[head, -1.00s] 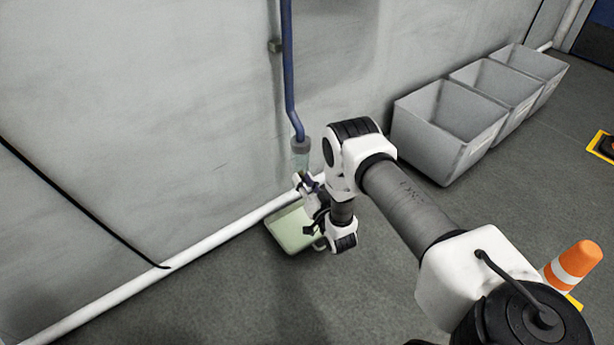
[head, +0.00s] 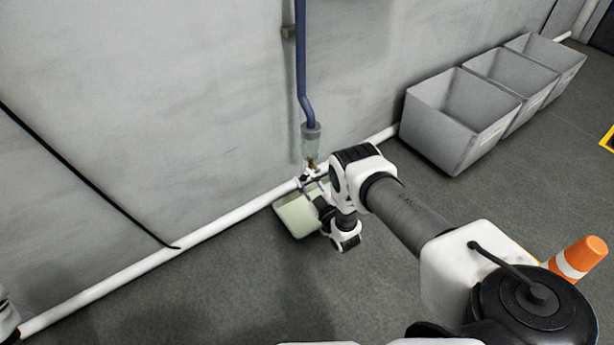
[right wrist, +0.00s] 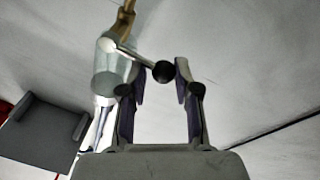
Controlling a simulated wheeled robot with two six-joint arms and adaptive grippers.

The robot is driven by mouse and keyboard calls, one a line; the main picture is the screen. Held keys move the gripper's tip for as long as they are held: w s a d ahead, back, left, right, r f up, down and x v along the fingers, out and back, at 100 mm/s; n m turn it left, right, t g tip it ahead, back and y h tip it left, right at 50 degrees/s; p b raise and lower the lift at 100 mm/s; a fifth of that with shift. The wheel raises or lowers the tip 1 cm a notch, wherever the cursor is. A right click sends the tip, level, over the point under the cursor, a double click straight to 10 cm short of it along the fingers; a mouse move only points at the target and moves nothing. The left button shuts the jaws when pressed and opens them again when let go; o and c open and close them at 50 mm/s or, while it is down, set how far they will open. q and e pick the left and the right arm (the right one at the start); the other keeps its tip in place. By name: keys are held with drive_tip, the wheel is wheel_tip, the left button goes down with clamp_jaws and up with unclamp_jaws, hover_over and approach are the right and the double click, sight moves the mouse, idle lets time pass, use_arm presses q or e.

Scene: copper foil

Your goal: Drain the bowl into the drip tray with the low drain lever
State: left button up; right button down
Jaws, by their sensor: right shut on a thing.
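The clear bowl (head: 311,147) hangs at the lower end of a blue pipe by the wall, with a brass fitting (head: 311,163) under it. It also shows in the right wrist view (right wrist: 108,72). The drain lever (right wrist: 132,55) is a metal rod with a black ball end. My right gripper (head: 310,184) is at the lever below the bowl; in the right wrist view its fingers (right wrist: 161,76) are shut on the lever's ball end. The pale green drip tray (head: 293,214) is on the floor below, partly hidden by my right arm. My left gripper is not in view.
A white pipe (head: 225,222) runs along the wall's foot. Several grey bins (head: 440,126) stand along the wall to the right. An orange and white cone (head: 580,257) stands beyond my right arm. The floor left of the tray is clear.

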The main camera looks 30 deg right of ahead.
drive_tip(key=shift+d+f+n, duration=0.15)
drive_tip(key=shift+f+n, duration=0.25)
drive_tip(key=shift+n, duration=0.4)
drive_tip(key=c, duration=1)
unclamp_jaws()
drive_tip(key=shift+o, duration=1)
drive_tip(key=shift+d+f, duration=0.1)
drive_tip(key=v, duration=0.7)
drive_tip(key=shift+s, duration=0.3)
